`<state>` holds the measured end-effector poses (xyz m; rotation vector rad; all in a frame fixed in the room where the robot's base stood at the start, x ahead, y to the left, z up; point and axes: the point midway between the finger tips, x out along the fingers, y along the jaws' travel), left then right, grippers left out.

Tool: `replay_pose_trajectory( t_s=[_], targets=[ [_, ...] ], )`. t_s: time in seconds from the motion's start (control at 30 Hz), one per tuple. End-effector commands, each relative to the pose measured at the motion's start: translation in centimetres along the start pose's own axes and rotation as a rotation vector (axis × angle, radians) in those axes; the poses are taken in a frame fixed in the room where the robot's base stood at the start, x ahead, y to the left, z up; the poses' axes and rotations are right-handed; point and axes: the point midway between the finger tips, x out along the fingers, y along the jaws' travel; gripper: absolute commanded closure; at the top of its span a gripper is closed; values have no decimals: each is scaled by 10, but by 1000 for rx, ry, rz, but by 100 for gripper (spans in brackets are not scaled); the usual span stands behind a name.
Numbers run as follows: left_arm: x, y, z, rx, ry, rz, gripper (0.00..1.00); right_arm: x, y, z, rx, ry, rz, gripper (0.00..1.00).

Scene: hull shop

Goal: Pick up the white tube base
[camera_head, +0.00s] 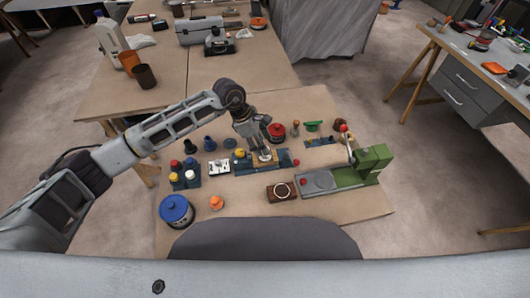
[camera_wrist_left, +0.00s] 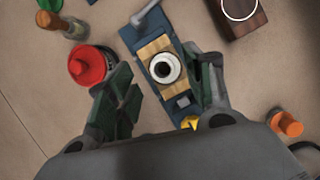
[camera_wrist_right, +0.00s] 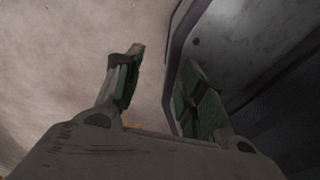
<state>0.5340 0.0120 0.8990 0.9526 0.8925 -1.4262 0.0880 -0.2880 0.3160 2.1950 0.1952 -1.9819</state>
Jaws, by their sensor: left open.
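A round white piece with a dark hole, which looks like the white tube base (camera_wrist_left: 164,68), sits upright between the wooden jaws of a blue vise (camera_wrist_left: 133,37). In the head view the vise (camera_head: 243,169) lies mid-table, with the white piece (camera_head: 265,156) partly hidden below my gripper. My left gripper (camera_head: 262,143) points down over the vise. In the left wrist view its open fingers (camera_wrist_left: 160,88) are spread on either side of the vise, with nothing held. My right gripper (camera_wrist_right: 163,62) is open and empty, away from the table.
A red-lidded jar (camera_wrist_left: 88,66) stands close beside one left finger. A green press (camera_head: 372,162) stands at the table's right, a brown block with a white ring (camera_head: 281,191) in front. A blue-lidded can (camera_head: 175,210) and an orange knob (camera_head: 216,202) stand front left.

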Motion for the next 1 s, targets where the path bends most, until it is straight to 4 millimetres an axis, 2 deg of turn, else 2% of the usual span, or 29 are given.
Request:
replay_pose_trajectory(
  t_s=[0.3,0.83,0.87,1.0],
  targets=[
    [32,-2,-2,0,-1,0,48,-8,-4,-6,1,6,-5,60],
    [36,-2,-2,0,0,0,48,-8,-10,10,0,-12,-11,60],
    [36,-2,-2,0,0,0,50,-8,-10,10,0,-12,-11,60],
    [36,-2,-2,0,0,0,68,-8,-9,7,1,-9,-10,60]
  ],
)
